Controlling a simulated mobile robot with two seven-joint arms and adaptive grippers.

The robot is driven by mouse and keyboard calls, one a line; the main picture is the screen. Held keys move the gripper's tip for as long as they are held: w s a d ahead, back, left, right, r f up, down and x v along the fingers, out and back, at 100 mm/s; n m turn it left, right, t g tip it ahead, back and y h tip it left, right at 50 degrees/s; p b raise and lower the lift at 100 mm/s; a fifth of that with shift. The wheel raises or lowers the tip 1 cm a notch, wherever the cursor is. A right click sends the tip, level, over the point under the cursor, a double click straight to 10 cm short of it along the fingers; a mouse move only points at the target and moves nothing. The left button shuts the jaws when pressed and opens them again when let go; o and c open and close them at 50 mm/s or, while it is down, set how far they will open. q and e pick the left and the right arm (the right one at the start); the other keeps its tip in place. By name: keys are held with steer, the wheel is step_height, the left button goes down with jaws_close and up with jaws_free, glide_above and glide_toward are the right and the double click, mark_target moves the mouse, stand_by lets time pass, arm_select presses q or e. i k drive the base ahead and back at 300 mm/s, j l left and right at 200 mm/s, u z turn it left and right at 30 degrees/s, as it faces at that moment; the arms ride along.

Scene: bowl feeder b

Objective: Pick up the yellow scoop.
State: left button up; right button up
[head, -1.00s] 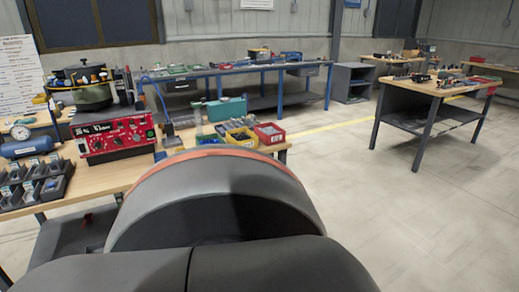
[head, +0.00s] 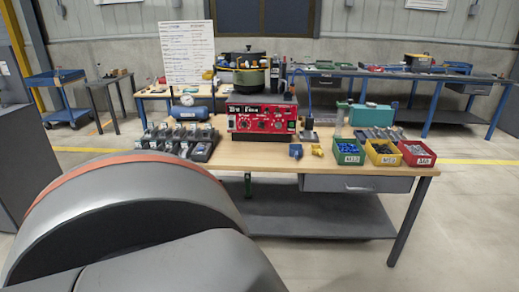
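A small yellow item (head: 317,150), which looks like the yellow scoop, lies on the front part of the wooden workbench (head: 262,161). It is just right of a similar small blue item (head: 295,151) and left of the green bin (head: 348,153). It is too small to tell its exact shape or which way its handle points. Neither of my grippers is in view. A large grey rounded part with an orange band, on my own body, fills the lower left.
A red control box (head: 262,118) with a bowl on top stands behind the scoop. A yellow bin (head: 383,153) and a red bin (head: 416,154) stand at the bench's right end. Dark small trays (head: 180,140) sit at left. Floor at right is clear.

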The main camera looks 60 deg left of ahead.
mark_target(316, 149)
steer(key=u, duration=1.5)
